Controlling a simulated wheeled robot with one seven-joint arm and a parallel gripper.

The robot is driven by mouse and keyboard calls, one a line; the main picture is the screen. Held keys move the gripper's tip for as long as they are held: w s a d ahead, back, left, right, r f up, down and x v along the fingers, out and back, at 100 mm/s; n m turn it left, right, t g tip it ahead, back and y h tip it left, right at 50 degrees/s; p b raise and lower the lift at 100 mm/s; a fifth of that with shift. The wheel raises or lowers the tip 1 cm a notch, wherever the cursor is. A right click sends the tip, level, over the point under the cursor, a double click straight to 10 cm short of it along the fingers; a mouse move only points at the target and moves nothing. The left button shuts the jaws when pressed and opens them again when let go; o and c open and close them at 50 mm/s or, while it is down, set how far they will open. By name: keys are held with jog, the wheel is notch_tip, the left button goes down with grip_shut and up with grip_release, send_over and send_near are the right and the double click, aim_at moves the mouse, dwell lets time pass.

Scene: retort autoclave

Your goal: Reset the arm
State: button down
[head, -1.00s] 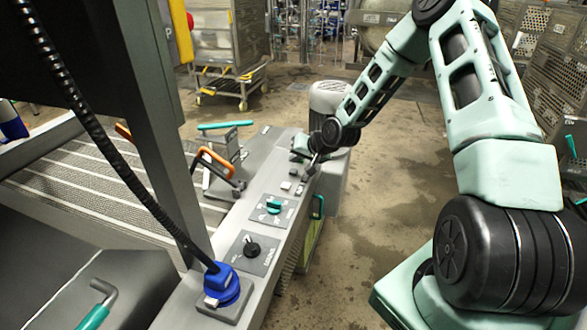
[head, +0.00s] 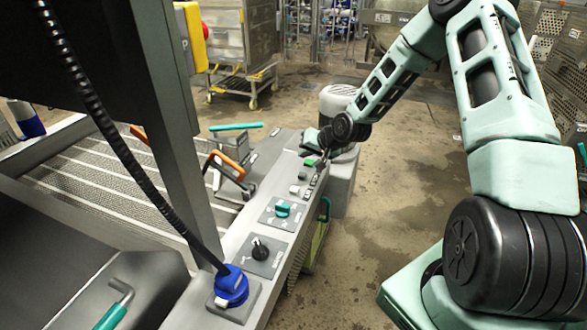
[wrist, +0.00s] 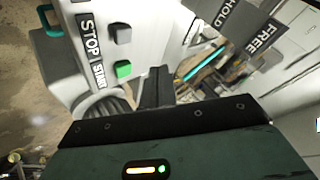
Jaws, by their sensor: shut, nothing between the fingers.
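My gripper (head: 322,163) is at the end of my arm, over the far end of the grey control panel (head: 245,225), small in the head view. In the wrist view my gripper's dark fingers (wrist: 158,85) are together with nothing between them. Beyond them are a green button (wrist: 123,70) beside the START label and a grey button (wrist: 121,34) beside the STOP label. The fingers appear apart from both buttons.
The panel carries a teal knob (head: 283,209), a black knob (head: 260,248) and a blue connector (head: 231,287) with a black hose. An orange handle (head: 229,163) and a teal-handled lever (head: 235,127) stand left of my gripper. Wet floor (head: 400,190) lies open to the right.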

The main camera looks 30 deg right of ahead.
jog(key=s+a+r+n+g, duration=0.4)
jog(key=s+a, duration=0.3)
jog(key=a, duration=0.5)
jog(key=s+a+r+n+g, duration=0.2)
jog(key=s+a+r+n, duration=0.2)
jog(key=s+a+r, duration=0.5)
jog(key=s+a+r+n+g, duration=0.1)
jog(key=s+a+n, duration=0.2)
jog(key=s, duration=0.8)
jog(key=s+a+r+n+g+h, duration=0.1)
jog(key=s+a, duration=0.4)
jog(key=s, duration=0.6)
jog(key=shift+r+n+g+h, duration=0.3)
jog(key=shift+r+n+g, duration=0.2)
jog(key=shift+r+n, duration=0.4)
jog(key=shift+f, duration=0.1)
